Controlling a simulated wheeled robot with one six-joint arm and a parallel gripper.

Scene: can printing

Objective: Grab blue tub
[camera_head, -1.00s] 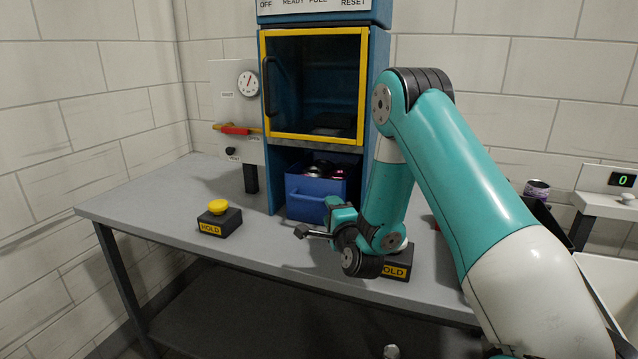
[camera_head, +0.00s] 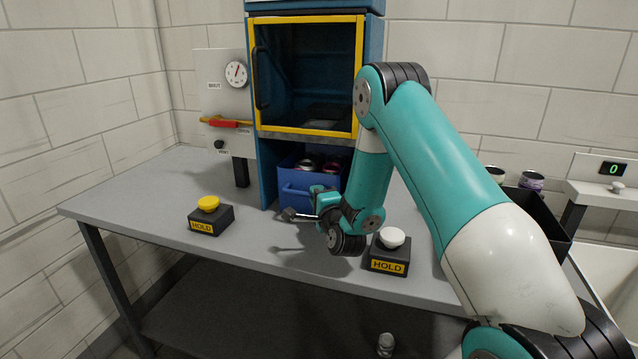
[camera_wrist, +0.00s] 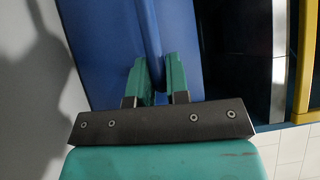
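The blue tub (camera_head: 291,180) stands on the table under the windowed machine, with several cans (camera_head: 307,165) in it. Its front carries a bar handle. My gripper (camera_head: 306,204) is just in front of the tub's front face, low and near the handle. In the wrist view the tub's blue face (camera_wrist: 105,40) fills much of the picture. The two teal fingers of my gripper (camera_wrist: 157,78) are apart, with the handle (camera_wrist: 153,35) lined up in the gap between them. I cannot tell whether either finger touches it. My arm hides the tub's right part.
The machine's yellow-framed door (camera_head: 307,130) is above the tub. A dark bin (camera_head: 545,222) with cans is at the right.

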